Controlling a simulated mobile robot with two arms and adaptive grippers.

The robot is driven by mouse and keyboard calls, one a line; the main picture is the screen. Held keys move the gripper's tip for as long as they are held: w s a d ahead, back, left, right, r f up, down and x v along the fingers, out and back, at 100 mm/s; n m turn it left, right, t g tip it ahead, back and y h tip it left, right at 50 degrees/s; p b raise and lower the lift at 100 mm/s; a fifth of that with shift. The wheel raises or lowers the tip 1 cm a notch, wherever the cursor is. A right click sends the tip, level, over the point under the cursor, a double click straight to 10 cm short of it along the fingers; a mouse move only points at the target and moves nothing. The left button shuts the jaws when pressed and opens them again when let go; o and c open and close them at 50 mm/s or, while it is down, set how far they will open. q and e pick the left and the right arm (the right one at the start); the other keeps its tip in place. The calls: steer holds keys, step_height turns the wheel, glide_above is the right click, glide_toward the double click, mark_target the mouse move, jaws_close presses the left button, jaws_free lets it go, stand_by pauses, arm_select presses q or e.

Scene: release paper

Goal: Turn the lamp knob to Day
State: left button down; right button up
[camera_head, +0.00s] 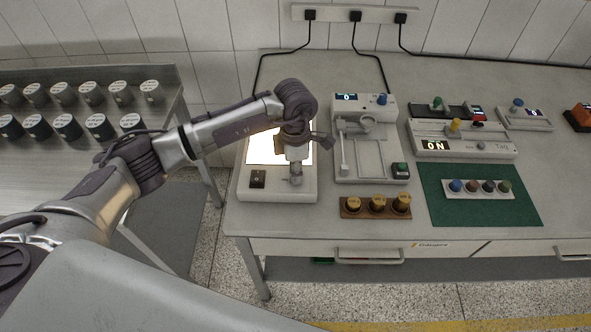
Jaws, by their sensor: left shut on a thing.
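The lamp box (277,193) is a pale unit at the left front of the table, with a brightly lit white panel (262,150). The lamp knob is at the box's front right, mostly hidden under my left gripper (296,176). My left gripper points down from above and is shut on the knob. My forearm and wrist cover part of the lit panel. The knob's pointer and any Day label cannot be made out. My right gripper is not in view.
A press-like device (366,135) stands just right of the lamp. A wooden block with brass weights (377,206) lies in front of it. A green mat (508,205) with coloured knobs and an ON-display unit (463,140) are further right. A side table with several canisters (67,127) is left.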

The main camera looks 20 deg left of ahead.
arm_select(q)
steer(key=n+b, duration=0.2)
steer(key=n, duration=0.1)
steer(key=shift+f+n, duration=0.1)
steer(key=shift+n, duration=0.3)
steer(key=n+b, duration=0.2)
steer(key=n, duration=0.2)
steer(key=shift+a, duration=0.1)
steer(key=n+b, duration=0.1)
steer(key=n, duration=0.4)
steer(key=shift+t, duration=0.3)
steer(key=n+b, duration=0.1)
steer(key=n, duration=0.3)
steer(key=shift+n, duration=0.4)
steer(key=shift+r, duration=0.2)
steer(key=c, duration=1)
jaws_free()
